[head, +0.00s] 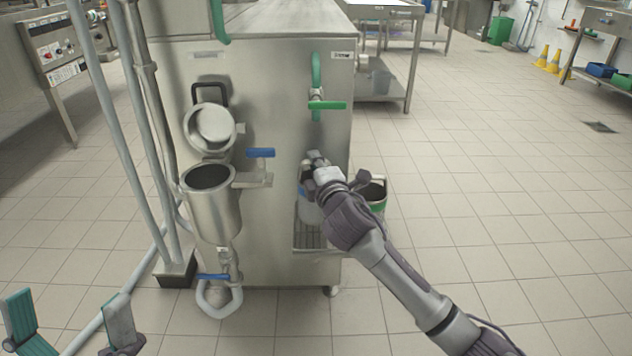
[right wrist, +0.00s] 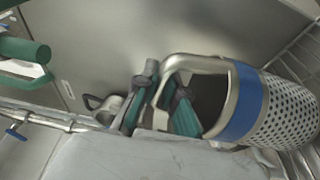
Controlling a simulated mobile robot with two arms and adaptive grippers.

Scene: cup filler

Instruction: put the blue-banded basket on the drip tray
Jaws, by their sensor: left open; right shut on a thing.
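The blue-banded basket (right wrist: 245,105) is perforated metal with a bent metal handle. It lies to the right in the right wrist view. In the head view a small part of the basket (head: 309,212) shows below my right gripper (head: 320,172), which hides most of it. The right gripper, with teal fingers in the wrist view (right wrist: 155,108), is shut on the handle. The wire drip tray (head: 316,242) is on the machine's front, below the basket. I cannot tell whether the basket touches it. My left gripper (head: 70,325) is open and empty at the bottom left.
A steel machine (head: 270,60) carries a green-handled tap (head: 326,105) above the tray. A steel cylinder (head: 212,200) with an open lid and a blue-handled valve (head: 260,153) are to the left. A green-banded container (head: 376,206) is just right of the arm.

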